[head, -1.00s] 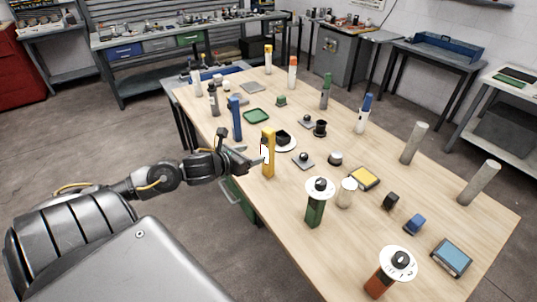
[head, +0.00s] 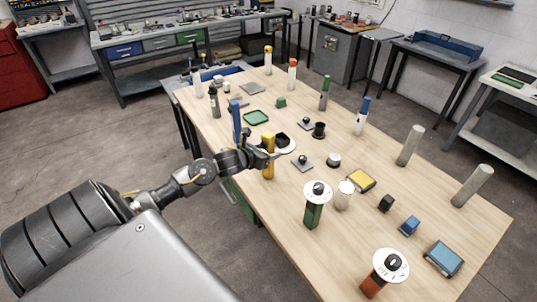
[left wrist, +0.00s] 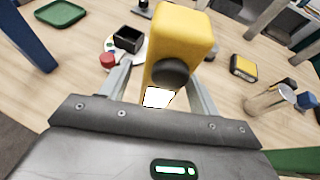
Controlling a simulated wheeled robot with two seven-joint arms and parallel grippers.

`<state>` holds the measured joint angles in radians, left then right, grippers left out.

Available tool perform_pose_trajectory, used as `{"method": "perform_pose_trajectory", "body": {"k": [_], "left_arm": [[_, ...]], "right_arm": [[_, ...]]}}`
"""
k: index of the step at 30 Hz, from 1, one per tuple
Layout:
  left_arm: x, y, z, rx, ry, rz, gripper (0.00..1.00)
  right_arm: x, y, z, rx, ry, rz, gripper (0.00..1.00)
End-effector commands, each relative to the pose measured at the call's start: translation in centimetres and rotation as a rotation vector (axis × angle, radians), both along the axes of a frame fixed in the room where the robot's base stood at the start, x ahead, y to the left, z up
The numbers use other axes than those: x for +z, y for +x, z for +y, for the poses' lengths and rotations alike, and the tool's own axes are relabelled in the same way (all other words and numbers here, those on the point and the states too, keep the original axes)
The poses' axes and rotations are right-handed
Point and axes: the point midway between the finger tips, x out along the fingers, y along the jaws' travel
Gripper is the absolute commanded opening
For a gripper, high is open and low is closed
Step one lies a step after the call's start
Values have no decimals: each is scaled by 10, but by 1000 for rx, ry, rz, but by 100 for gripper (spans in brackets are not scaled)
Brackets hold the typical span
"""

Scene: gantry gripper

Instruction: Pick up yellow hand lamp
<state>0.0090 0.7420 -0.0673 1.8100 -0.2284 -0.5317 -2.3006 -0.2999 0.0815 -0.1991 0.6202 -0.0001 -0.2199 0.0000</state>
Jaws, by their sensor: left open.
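The yellow hand lamp (head: 268,169) stands upright near the left edge of the wooden table in the head view. In the left wrist view the lamp (left wrist: 182,38) fills the upper middle, with a dark round knob and a bright white patch on its near face. My left gripper (head: 263,155) is at the upper part of the lamp. In the wrist view its open fingers (left wrist: 160,88) lie one on each side of the lamp; whether they touch it I cannot tell. My right gripper is not in view.
A blue upright tool (head: 235,120) stands close behind the gripper. A white round plate with a black box (head: 282,139) lies just beyond the lamp. A green post with a white dial (head: 314,208) stands nearer. Several small items cover the table (head: 345,262).

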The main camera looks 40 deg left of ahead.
Motion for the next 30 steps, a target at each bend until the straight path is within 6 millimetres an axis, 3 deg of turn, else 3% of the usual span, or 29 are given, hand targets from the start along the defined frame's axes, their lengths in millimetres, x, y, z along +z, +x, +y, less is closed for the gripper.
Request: {"method": "perform_pose_trajectory", "body": {"k": [10,22,30], "left_arm": [[-4,7,-1,-1,1,0,60],[-4,7,-1,-1,1,0,8],[-2,7,0,-1,1,-2,8]], "right_arm": [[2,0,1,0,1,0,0],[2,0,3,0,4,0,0],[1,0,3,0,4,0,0]]}}
